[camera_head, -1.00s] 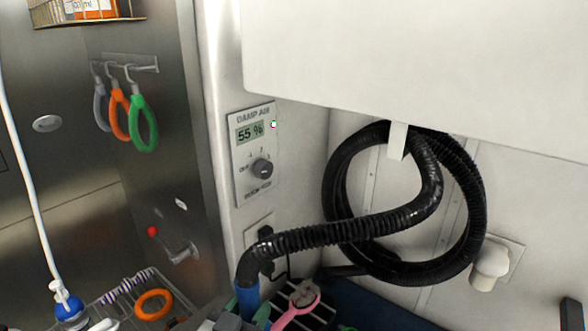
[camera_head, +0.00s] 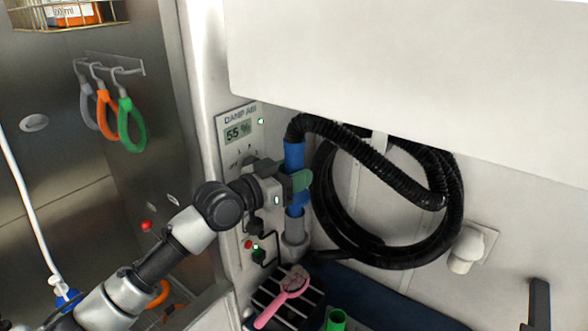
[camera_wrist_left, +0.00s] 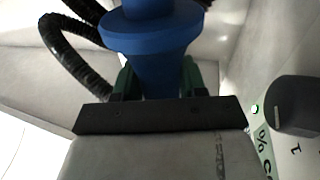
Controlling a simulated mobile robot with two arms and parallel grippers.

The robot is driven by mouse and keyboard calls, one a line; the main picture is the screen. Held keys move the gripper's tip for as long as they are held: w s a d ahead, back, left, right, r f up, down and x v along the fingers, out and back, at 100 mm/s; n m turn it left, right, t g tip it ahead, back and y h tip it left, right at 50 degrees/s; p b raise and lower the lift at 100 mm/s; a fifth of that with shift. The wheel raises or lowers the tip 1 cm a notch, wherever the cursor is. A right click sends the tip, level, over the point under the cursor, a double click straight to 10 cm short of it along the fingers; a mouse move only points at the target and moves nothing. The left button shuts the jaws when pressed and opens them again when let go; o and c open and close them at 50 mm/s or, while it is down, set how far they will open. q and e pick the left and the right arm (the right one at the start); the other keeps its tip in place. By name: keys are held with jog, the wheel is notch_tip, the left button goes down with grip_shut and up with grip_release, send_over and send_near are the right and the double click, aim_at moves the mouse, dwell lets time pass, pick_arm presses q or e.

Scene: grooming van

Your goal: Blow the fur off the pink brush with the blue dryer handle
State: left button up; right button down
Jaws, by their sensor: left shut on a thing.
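The blue dryer handle (camera_head: 294,157) is upright, joined at its top to a black ribbed hose (camera_head: 370,160), with a grey nozzle (camera_head: 295,240) at its lower end. My left gripper (camera_head: 298,181), with green fingers, is shut around the handle's middle. In the left wrist view the blue handle (camera_wrist_left: 155,62) sits between the green fingers. The pink brush (camera_head: 283,301) lies on a black slatted rack (camera_head: 270,318), below the nozzle and apart from it. A greyish clump of fur (camera_head: 296,277) covers its head. My right gripper is out of view.
A damp air panel (camera_head: 238,140) reading 55 % is on the wall behind my left gripper. The hose coils on a wall hook at right. A green cup (camera_head: 336,320) stands right of the brush. Colored loops (camera_head: 130,125) hang at upper left.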

aim_at(306, 191)
pick_arm(q)
jog(key=shift+f+b, duration=1.95)
jog(key=shift+f, duration=0.95)
jog(key=shift+w, duration=0.1)
jog(key=shift+w+d+b, duration=0.25)
jog(key=shift+w+b, duration=0.1)
jog(key=shift+b, duration=0.25)
jog(key=shift+w+d+b, duration=0.35)
jog(key=shift+w+b, duration=0.1)
jog(key=shift+w+d, duration=0.1)
jog(key=shift+w, duration=0.05)
jog(key=shift+r, duration=0.1)
